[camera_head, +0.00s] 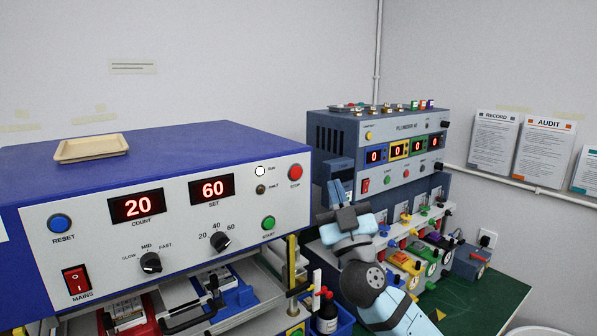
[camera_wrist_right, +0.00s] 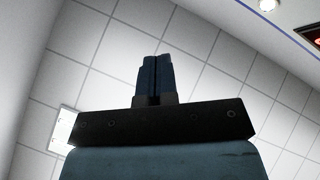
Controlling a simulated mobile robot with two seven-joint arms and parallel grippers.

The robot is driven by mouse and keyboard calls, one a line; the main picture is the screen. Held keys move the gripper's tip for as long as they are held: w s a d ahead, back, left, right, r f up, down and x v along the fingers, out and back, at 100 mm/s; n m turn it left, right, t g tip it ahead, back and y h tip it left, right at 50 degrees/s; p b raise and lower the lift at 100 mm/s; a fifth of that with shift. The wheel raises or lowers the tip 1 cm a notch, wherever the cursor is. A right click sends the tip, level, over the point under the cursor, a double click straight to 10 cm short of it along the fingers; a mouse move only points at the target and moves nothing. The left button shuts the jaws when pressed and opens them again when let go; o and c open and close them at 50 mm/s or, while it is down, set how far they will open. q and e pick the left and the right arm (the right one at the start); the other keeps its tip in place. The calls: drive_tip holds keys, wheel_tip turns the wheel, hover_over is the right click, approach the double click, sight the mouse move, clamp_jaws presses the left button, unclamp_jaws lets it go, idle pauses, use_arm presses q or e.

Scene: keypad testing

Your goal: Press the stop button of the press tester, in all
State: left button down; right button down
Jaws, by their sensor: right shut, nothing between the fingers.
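The blue press tester (camera_head: 108,233) with a pale front panel fills the left of the head view. Its red stop button (camera_head: 295,171) is at the panel's upper right, labelled STOP and uncovered. Its count display (camera_head: 138,207) reads 20 and its set display (camera_head: 212,189) reads 60. My right gripper (camera_head: 342,187) is right of the panel's edge and somewhat lower than the stop button, fingers pointing up, apart from the button in the picture. In the right wrist view its fingers (camera_wrist_right: 155,72) are shut together and empty. My left gripper is not in view.
The white run lamp (camera_head: 260,171) looks lit; the halt lamp (camera_head: 260,189) looks dark. The green start button (camera_head: 268,223) is below the stop button. A second tester (camera_head: 405,128) stands behind my right gripper. A beige tray (camera_head: 91,148) lies on the press tester.

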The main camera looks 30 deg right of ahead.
sight(296, 172)
drive_tip(key=shift+s+a, duration=0.1)
drive_tip(key=w, duration=0.6)
drive_tip(key=w+b, duration=0.1)
drive_tip(key=w, duration=0.2)
drive_tip(key=shift+a, duration=0.3)
idle(0.9)
